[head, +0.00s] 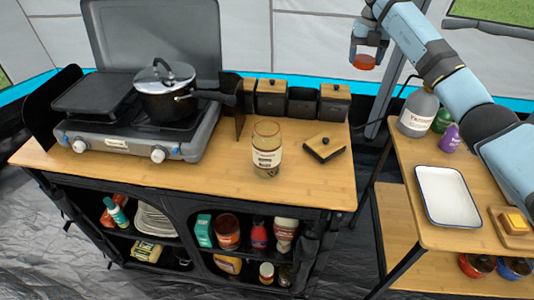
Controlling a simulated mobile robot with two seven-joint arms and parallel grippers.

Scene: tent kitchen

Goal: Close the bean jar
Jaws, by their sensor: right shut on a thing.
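The bean jar (267,160) is a clear glass jar with a pale label and dark contents low down. It stands upright on the wooden counter, right of the stove, and its top shows no lid. My right gripper (367,56) is raised high at the upper right, behind and to the right of the jar. It is shut on a small round orange-red lid (364,62), held well above the counter and apart from the jar. My left gripper is not in view.
Several canisters (271,97) line the counter's back. A stove (120,130) with a pot (165,92) stands left. The right side table holds a white tray (447,195) and bottles (418,113). The counter before the jar is clear.

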